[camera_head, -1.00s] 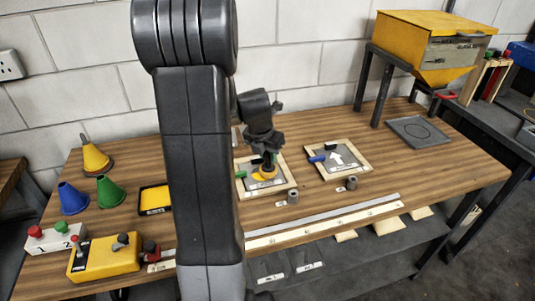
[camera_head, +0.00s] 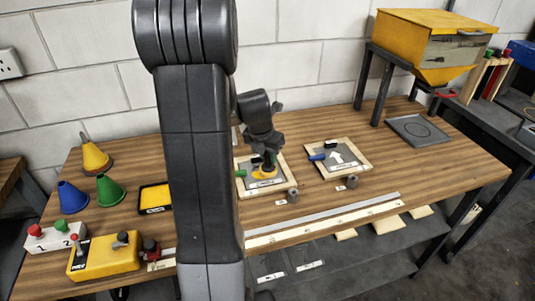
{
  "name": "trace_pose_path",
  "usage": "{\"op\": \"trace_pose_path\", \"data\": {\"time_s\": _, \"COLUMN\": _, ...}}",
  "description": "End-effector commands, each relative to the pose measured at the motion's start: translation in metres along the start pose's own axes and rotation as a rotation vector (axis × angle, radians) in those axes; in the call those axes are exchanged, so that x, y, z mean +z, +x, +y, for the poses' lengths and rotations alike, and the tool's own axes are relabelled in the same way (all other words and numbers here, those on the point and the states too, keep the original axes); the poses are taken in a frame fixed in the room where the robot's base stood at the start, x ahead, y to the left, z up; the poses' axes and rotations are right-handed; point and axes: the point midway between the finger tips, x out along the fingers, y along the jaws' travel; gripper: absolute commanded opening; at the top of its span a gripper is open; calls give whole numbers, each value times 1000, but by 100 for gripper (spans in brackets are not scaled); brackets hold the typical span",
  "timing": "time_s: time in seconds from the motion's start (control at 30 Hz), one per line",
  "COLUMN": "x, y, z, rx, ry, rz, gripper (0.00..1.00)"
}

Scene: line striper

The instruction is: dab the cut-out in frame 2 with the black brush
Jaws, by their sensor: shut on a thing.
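Two wooden-rimmed frames lie on the bench. The left frame (camera_head: 291,184) has a green handle (camera_head: 241,173) and a patch of yellow (camera_head: 260,176) at its cut-out. The right frame (camera_head: 364,164) has a blue handle (camera_head: 317,158) and a white arrow-shaped cut-out (camera_head: 337,158). The frame numbers are too small to read. My gripper (camera_head: 267,153) is over the left frame, shut on a dark brush (camera_head: 268,164) that points down at the yellow patch. Whether its tip touches is hard to tell. My arm hides part of the bench left of it.
A yellow-filled black tray (camera_head: 155,197) lies left of my arm. Blue (camera_head: 72,198), green (camera_head: 109,190) and yellow (camera_head: 95,157) cones stand farther left. A yellow control box (camera_head: 103,263) is in front. A yellow hopper (camera_head: 425,40) stands back right, near a grey plate (camera_head: 417,131).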

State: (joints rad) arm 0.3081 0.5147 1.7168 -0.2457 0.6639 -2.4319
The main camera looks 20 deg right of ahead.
Motion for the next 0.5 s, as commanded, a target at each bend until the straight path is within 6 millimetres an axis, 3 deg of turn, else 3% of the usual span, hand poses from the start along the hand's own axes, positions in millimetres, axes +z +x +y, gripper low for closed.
{"op": "trace_pose_path", "data": {"time_s": 0.5, "x": -2, "y": 6, "z": 0, "rx": 0, "ry": 0, "rz": 0, "gripper": 8}}
